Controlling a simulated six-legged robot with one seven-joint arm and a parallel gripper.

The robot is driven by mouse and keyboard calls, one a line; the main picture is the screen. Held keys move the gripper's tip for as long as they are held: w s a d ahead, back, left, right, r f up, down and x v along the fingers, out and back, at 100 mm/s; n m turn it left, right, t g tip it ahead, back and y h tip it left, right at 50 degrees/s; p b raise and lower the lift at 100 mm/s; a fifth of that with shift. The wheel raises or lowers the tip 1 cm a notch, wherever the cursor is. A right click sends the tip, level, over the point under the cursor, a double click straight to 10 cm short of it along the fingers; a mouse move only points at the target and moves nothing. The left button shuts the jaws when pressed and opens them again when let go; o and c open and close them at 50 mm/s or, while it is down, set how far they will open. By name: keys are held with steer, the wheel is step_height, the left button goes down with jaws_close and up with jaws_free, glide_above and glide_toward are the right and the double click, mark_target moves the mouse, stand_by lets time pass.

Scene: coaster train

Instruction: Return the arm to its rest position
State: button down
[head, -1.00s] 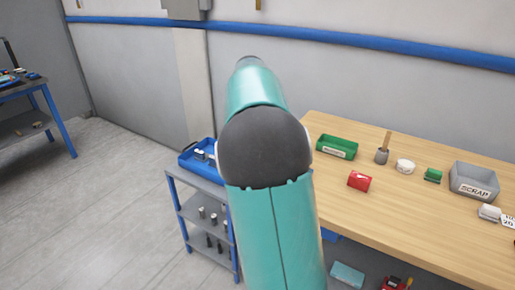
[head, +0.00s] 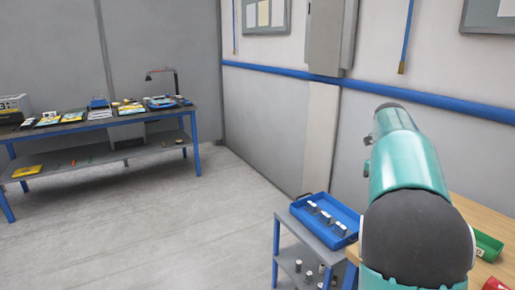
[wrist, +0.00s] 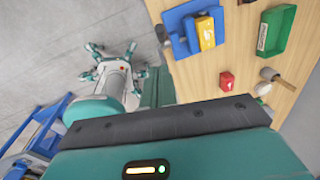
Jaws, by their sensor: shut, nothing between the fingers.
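My arm (head: 410,165) rises at the right of the head view, teal with a dark joint, and reaches away over the corner of the table. Its far end is mostly hidden behind its own links. In the wrist view my gripper (wrist: 165,120) fills the lower part, with a dark bar and a teal housing with a small lit indicator. It is shut and holds nothing. My white and teal legged body shows at the upper left of the wrist view, below the arm, on the grey floor.
A wooden table (wrist: 210,72) carries a green bin (wrist: 275,30), a red block (wrist: 227,80) and a yellow item on a blue stand (wrist: 205,32). A shelf cart with a blue tray (head: 325,221) stands left of my arm. A workbench (head: 100,120) is far left; open floor (head: 150,220) lies between.

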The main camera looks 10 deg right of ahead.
steer(key=s+a+r+n+t+y, duration=0.1)
steer(key=s+a+n+t, duration=0.1)
steer(key=s+a+n, duration=0.45)
steer(key=s+a+n+t, duration=0.1)
steer(key=s+a+n, duration=0.3)
steer(key=a+n, duration=0.6)
steer(key=s+a+f+n+t, duration=0.1)
steer(key=s+a+f+n, duration=0.2)
steer(key=s+a+n, duration=0.3)
steer(key=s+a+f+n+t, duration=0.1)
steer(key=s+a+f+n, duration=0.3)
steer(key=n, duration=0.7)
steer(key=s+a, duration=0.2)
steer(key=s, duration=0.1)
steer(key=shift+a+f+y, duration=0.3)
